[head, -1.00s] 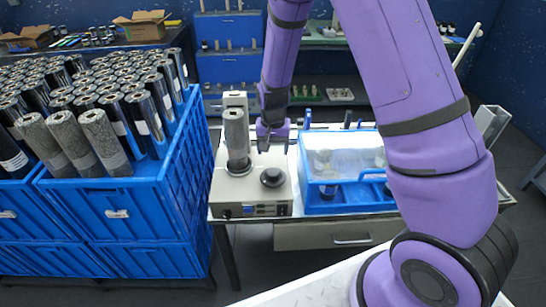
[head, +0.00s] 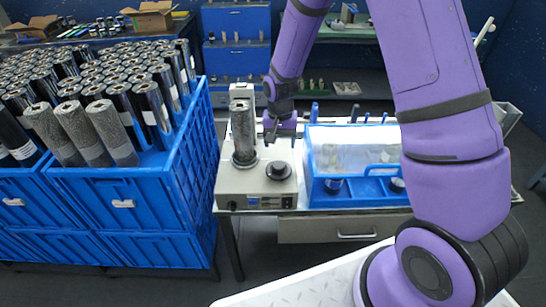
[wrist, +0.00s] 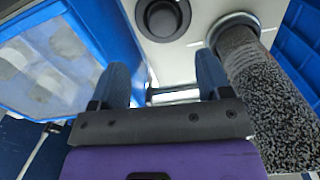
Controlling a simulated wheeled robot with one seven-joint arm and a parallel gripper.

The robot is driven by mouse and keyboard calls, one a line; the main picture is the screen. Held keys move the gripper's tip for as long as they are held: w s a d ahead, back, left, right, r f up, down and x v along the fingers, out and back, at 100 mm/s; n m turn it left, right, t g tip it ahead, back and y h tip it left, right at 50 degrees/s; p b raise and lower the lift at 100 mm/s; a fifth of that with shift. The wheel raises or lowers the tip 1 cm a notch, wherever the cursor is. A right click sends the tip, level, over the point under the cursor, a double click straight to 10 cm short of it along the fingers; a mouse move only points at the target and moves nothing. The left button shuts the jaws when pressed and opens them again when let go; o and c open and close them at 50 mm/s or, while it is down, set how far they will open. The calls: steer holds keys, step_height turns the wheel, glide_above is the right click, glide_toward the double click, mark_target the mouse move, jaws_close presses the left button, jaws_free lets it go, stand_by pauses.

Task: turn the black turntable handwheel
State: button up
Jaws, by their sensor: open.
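The black turntable handwheel (head: 279,170) is a round knob on a dark disc, on the right part of the top of a pale wrapper machine (head: 256,201). It also shows at the top of the wrist view (wrist: 163,19). My gripper (head: 280,140) is open and empty, above and behind the handwheel in the head view. In the wrist view the two fingers (wrist: 164,72) are apart and point toward the handwheel, with a gap between. A grey speckled roll (head: 243,130) stands upright on the machine's turntable, left of the handwheel; it is close on the right in the wrist view (wrist: 270,95).
A blue-framed box with a clear cover (head: 350,155) stands right of the machine on the same table. Blue crates (head: 120,215) full of upright rolls stand on the left. A drawer (head: 335,229) is under the table.

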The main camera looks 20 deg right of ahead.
mark_target(279, 165)
steer(key=shift+w+r, duration=0.15)
step_height(279, 165, down, 11)
steer(key=shift+r, duration=0.15)
stand_by(0.6)
steer(key=c, duration=0.9)
